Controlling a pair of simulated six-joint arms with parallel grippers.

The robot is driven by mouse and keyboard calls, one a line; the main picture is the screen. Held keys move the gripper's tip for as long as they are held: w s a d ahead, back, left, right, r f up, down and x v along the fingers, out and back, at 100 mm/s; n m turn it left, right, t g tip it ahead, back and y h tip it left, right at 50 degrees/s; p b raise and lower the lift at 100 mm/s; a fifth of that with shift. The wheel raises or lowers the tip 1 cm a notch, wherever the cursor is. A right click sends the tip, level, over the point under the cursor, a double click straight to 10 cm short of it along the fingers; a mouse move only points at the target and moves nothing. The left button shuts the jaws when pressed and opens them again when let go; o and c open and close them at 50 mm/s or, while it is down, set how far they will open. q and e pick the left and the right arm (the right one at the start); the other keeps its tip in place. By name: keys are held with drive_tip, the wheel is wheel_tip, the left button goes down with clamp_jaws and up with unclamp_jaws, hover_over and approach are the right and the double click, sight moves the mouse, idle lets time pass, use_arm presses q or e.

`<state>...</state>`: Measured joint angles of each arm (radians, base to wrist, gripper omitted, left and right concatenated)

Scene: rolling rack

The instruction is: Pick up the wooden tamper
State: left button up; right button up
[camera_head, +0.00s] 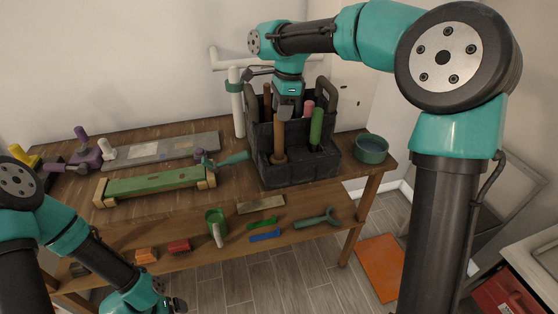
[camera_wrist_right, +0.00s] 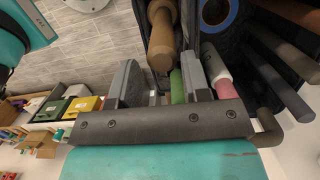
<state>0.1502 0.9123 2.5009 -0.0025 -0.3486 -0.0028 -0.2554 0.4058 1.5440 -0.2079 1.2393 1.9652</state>
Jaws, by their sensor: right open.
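The wooden tamper (camera_head: 279,138) stands upright at the front of a black tool caddy (camera_head: 300,173), with a light brown shaft and a wider lower end. It also shows in the right wrist view (camera_wrist_right: 162,38), beyond the fingers and roughly in line with the gap between them. My right gripper (camera_head: 287,108) is open, pointing down over the caddy just above the tamper's top; its two fingers frame the gap in the right wrist view (camera_wrist_right: 168,82). Contact with the tamper cannot be seen. My left gripper (camera_head: 172,304) is low at the bottom edge, its jaws unclear.
A green handle (camera_head: 316,128) and a pink handle (camera_head: 308,107) stand close to the tamper in the caddy. A teal bowl (camera_head: 371,149) sits at the right end of the wooden bench. A green block (camera_head: 155,184) lies left of the caddy. Small tools lie on the lower shelf.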

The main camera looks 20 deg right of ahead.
sight(279, 123)
drive_tip(key=shift+w+a+f, duration=0.1)
drive_tip(key=shift+a+f, duration=0.1)
drive_tip(key=shift+f, duration=1)
drive_tip(key=shift+w+a+f, duration=0.1)
drive_tip(key=shift+a+f, duration=0.05)
drive_tip(key=shift+f, duration=1)
drive_tip(key=shift+c, duration=0.2)
drive_tip(key=c, duration=0.6)
